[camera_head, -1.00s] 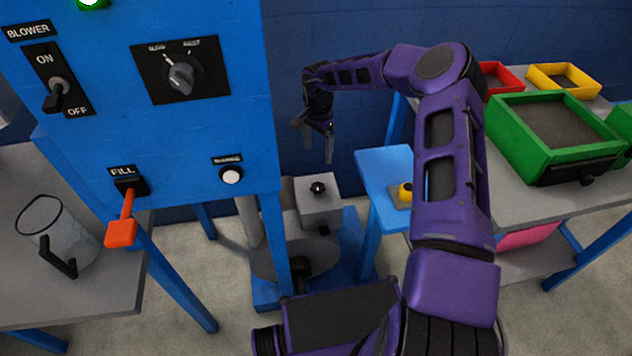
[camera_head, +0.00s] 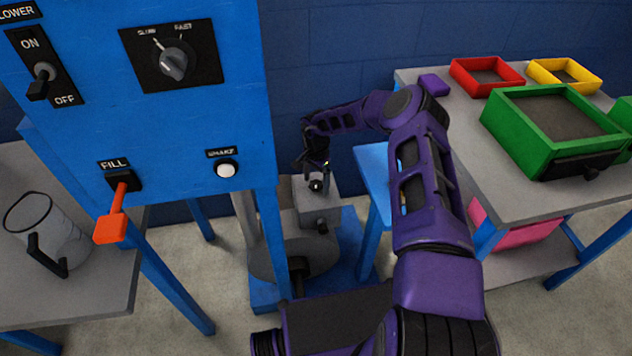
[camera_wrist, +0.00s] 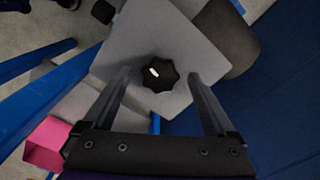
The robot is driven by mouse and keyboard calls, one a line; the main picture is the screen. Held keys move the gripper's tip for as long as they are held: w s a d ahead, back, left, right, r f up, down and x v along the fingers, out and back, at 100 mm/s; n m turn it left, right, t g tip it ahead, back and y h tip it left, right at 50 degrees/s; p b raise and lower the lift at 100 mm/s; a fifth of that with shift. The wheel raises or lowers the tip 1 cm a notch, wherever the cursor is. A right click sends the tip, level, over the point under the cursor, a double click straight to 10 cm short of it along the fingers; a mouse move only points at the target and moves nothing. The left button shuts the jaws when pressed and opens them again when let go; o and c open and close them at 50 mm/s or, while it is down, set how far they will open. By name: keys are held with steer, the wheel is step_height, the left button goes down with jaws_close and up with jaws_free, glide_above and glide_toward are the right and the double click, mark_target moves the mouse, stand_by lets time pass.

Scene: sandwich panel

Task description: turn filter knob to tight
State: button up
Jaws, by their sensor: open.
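The filter knob (camera_wrist: 160,74) is a black lobed knob with a white mark, on top of a grey box (camera_wrist: 185,35). In the wrist view it lies between the two fingers, a little beyond their tips, and no contact shows. In the head view my gripper (camera_head: 315,172) is directly over the grey box (camera_head: 318,205), and the knob (camera_head: 316,185) shows dark just below it, partly covered. My gripper (camera_wrist: 160,80) is open and empty. No tight or loose label can be read in either view.
The blue control panel (camera_head: 70,135) stands left of the arm, with an orange fill lever (camera_head: 112,228). A small blue table (camera_head: 370,165) is just right of the box. A grey bench (camera_head: 470,150) with coloured trays is further right.

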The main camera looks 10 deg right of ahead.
steer(key=c, duration=1.4)
steer(key=shift+o, duration=0.2)
